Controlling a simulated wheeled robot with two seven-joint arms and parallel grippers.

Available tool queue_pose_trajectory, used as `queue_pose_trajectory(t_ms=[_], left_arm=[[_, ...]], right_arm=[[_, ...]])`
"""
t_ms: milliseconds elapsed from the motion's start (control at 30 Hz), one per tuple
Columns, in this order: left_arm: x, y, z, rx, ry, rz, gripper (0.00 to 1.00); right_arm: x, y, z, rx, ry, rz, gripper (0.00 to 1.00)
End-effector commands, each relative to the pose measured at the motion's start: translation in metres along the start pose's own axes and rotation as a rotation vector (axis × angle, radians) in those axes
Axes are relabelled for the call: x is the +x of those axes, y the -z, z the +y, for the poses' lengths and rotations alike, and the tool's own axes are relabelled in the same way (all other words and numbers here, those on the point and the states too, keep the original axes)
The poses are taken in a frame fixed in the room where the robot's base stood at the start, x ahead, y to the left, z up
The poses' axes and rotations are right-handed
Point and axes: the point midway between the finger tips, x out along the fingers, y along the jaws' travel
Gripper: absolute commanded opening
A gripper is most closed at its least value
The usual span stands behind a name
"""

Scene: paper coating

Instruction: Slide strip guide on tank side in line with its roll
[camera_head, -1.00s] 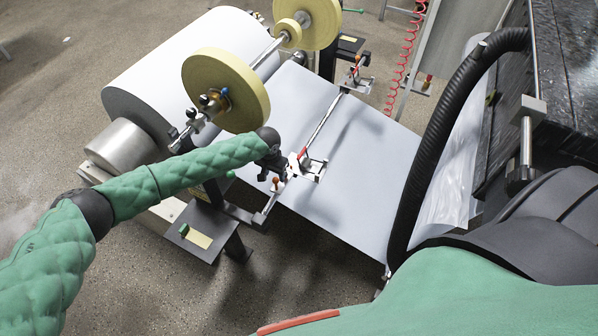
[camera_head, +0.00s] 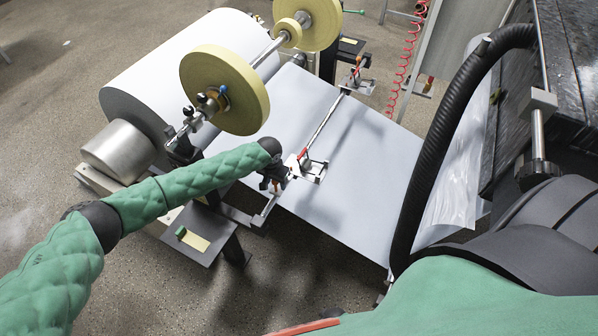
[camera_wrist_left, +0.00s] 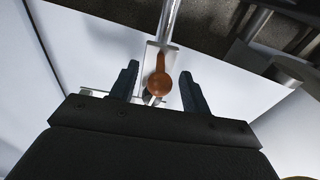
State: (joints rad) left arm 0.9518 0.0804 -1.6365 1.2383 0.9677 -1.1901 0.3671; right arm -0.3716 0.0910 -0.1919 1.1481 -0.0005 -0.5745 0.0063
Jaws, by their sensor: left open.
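A strip guide (camera_head: 312,172) with a red handle sits on the metal cross rod (camera_head: 322,128), over the pale paper web. A second guide (camera_head: 360,84) with a red handle is at the rod's far end. My left gripper (camera_head: 273,180) is at the rod's near end, just left of the nearer guide. In the left wrist view its open fingers (camera_wrist_left: 159,76) stand either side of an orange-brown knob (camera_wrist_left: 158,84) in front of a pale plate on the rod. I cannot tell whether they touch it. The near yellow strip roll (camera_head: 215,80) hangs on a shaft above the web. My right gripper is out of view.
A large white paper roll (camera_head: 165,55) lies at the back left. A far yellow roll (camera_head: 318,20) shares the strip shaft. A small dark stand (camera_head: 205,240) is below my left arm. A black ribbed hose (camera_head: 440,140) rises at the right.

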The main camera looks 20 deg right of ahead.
Motion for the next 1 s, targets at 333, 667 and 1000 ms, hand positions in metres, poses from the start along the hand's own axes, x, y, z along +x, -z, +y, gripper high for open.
queue_pose_trajectory(t_ms=[333, 667, 1000], left_arm=[[0.0, 0.0, 0.0, 0.0, 0.0, 0.0, 0.04], [-0.001, -0.003, 0.0, 0.0, 0.0, -0.001, 0.02], [-0.001, -0.012, 0.0, 0.0, 0.0, -0.001, 0.02]], right_arm=[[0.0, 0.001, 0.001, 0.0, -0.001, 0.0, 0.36], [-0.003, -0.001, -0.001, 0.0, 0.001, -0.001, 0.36], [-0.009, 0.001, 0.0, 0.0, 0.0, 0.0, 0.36]])
